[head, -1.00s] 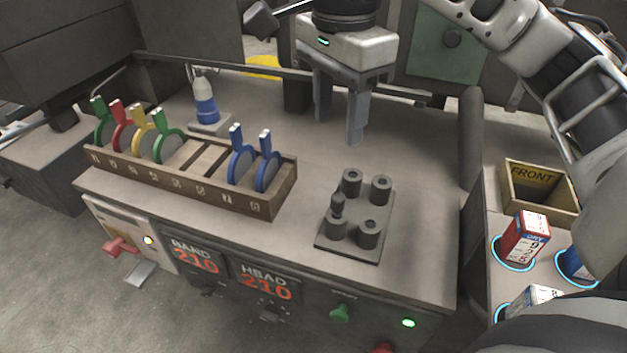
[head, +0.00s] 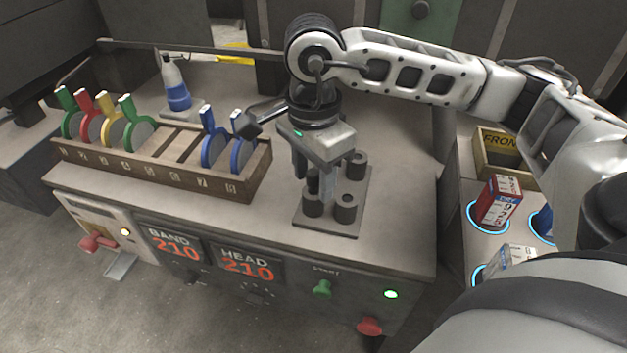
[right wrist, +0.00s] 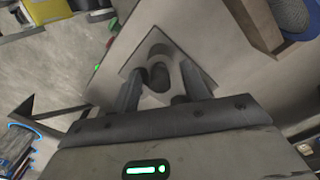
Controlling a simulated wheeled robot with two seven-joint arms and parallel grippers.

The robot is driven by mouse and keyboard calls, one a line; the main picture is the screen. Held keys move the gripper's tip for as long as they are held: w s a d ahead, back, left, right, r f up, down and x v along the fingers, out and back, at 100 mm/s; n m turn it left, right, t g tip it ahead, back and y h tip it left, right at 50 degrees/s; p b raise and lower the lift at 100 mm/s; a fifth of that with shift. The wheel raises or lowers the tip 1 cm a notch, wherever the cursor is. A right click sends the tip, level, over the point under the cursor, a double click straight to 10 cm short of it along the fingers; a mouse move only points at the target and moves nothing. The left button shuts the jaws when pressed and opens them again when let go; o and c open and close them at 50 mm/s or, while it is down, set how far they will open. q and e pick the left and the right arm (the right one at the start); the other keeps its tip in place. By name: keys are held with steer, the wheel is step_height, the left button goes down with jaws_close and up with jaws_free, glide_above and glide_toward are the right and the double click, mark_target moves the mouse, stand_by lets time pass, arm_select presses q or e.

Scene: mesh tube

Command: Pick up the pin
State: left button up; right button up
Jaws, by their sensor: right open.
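A dark plate (head: 336,226) on the bench top carries several dark hollow posts; one post (head: 346,207) is at the front right. The dark pin (head: 312,183) appears to stand in the front-left post (head: 313,206) and is partly hidden by my right gripper's fingers. My right gripper (head: 314,178) points down over the left part of the plate, its two fingers apart around the pin's place. In the right wrist view the open fingers (right wrist: 163,85) straddle a dark round shape; I cannot tell pin from post there. My left gripper is not in view.
A wooden rack (head: 150,172) with coloured-handled discs stands left of my right gripper, a blue one close by. A blue and white bottle (head: 175,85) stands behind it. A wooden box (head: 495,155) and small red box (head: 498,203) are on the right-hand surface.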

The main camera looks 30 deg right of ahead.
steer(key=shift+f, duration=0.25)
jaws_close()
steer(key=shift+r, duration=0.1)
